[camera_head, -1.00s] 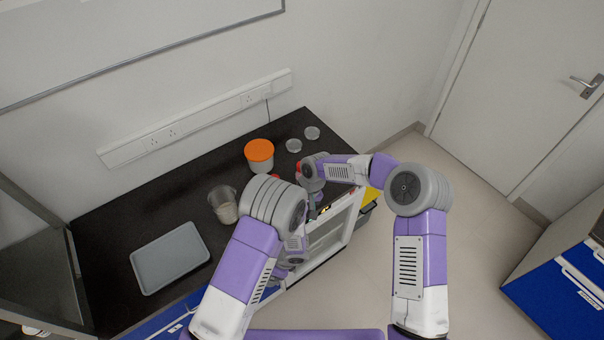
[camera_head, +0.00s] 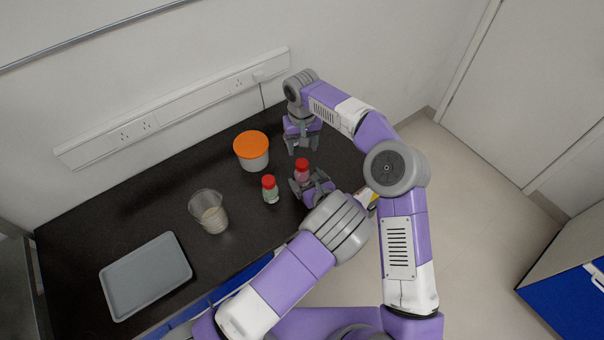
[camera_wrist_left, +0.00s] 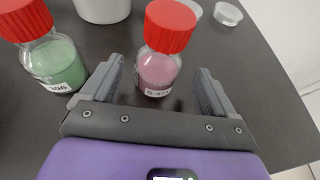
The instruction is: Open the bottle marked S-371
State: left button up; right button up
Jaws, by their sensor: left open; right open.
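The bottle marked S-37-something (camera_wrist_left: 157,74), its last digit unclear, has a red cap (camera_wrist_left: 170,26) and pink contents. It stands upright on the bench, and its red cap also shows in the head view (camera_head: 302,163). My left gripper (camera_head: 309,184) is open low around this bottle, one finger on each side. In the left wrist view the fingers (camera_wrist_left: 158,80) show gaps to the glass. My right gripper (camera_head: 303,142) is open and empty, pointing down behind the bottle, apart from its cap.
A second red-capped bottle (camera_head: 270,189) with green contents, its label ending in 396 (camera_wrist_left: 58,66), stands close on the left. An orange-lidded tub (camera_head: 252,158), a beaker (camera_head: 208,212) and a grey tray (camera_head: 146,276) stand farther left on the black bench (camera_head: 100,222).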

aim_at(302, 163)
pick_arm(q)
jog(key=x, duration=0.5)
jog(key=shift+w+a, duration=0.1)
jog(key=shift+a, duration=0.05)
pick_arm(e)
jog(key=shift+s+r, duration=0.15)
jog(key=shift+s, duration=0.05)
pick_arm(q)
jog(key=shift+c, duration=0.3)
grip_shut()
pick_arm(e)
jog(key=m, duration=0.4)
jog(key=shift+f, duration=0.5)
notch_tip(302, 163, down, 7)
